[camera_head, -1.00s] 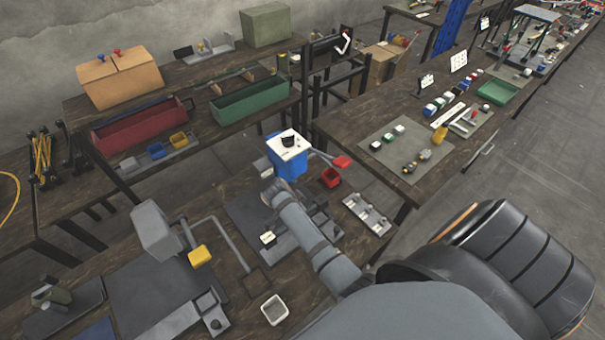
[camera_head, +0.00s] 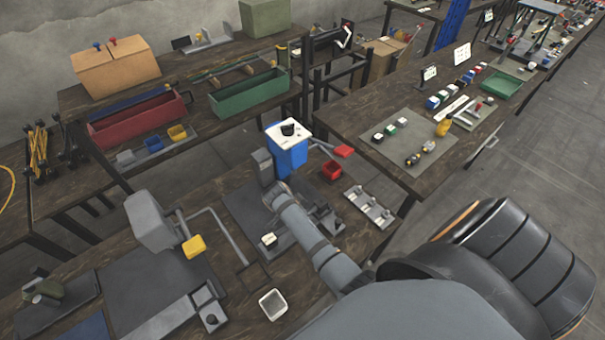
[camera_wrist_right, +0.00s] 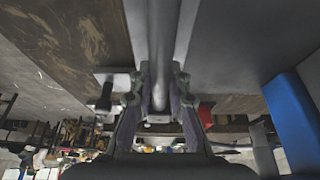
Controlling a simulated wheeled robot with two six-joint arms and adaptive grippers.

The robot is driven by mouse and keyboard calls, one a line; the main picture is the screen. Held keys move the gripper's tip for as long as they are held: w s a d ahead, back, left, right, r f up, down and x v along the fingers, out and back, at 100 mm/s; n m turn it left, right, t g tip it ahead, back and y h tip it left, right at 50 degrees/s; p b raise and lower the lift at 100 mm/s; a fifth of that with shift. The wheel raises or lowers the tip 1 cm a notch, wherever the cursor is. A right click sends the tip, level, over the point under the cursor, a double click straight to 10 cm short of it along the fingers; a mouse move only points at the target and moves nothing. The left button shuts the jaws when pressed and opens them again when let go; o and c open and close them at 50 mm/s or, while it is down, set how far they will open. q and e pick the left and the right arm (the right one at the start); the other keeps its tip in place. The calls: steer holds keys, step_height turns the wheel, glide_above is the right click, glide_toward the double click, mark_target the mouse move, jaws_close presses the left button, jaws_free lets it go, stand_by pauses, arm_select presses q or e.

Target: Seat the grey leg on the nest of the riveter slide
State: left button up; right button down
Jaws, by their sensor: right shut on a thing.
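The blue riveter (camera_head: 290,158) with a white top stands on a dark grey base plate (camera_head: 240,203) on the near bench. My right arm reaches over that plate from the lower right, and its gripper is hidden behind the arm in the head view. In the right wrist view, my right gripper (camera_wrist_right: 160,102) is shut on a grey bar, the grey leg (camera_wrist_right: 165,45), which runs up between the fingers. The blue riveter body (camera_wrist_right: 290,115) shows at the right there. I cannot make out the nest or whether the leg touches it. My left gripper is not in view.
A red bin (camera_head: 332,170) and a grey fixture strip (camera_head: 370,208) lie right of the riveter. A small white-rimmed tray (camera_head: 272,305) sits near the front. A grey press with a yellow part (camera_head: 193,246) stands at the left. A red lever knob (camera_head: 343,152) sticks out.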

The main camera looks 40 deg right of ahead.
steer(key=shift+f+b, duration=0.4)
steer(key=shift+f, duration=0.3)
steer(key=c, duration=1.2)
jaws_free()
steer(key=v, duration=0.7)
steer(key=shift+a+r, duration=0.15)
steer(key=shift+r, duration=0.1)
